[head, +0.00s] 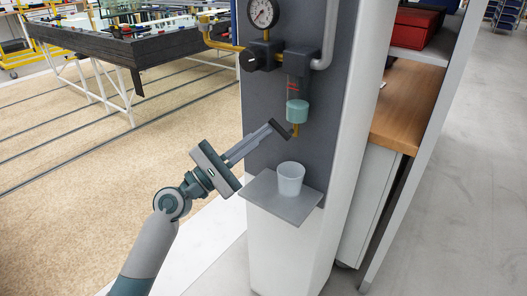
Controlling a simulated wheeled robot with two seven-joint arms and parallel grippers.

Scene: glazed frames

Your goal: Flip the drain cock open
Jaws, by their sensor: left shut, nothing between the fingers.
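The drain cock (295,130) is a small brass piece under the teal-bottomed filter bowl (297,109) on the grey panel. My left gripper (284,129) is shut and empty, its dark fingertips just left of the cock. I cannot tell whether they touch it. The position of the cock's lever is too small to make out. My right gripper is not in view.
A translucent cup (290,178) stands on a small grey shelf (258,188) below the bowl. Above are a pressure gauge (262,13), a black knob (248,61) and pipes. A wooden-topped cabinet (405,108) stands to the right.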

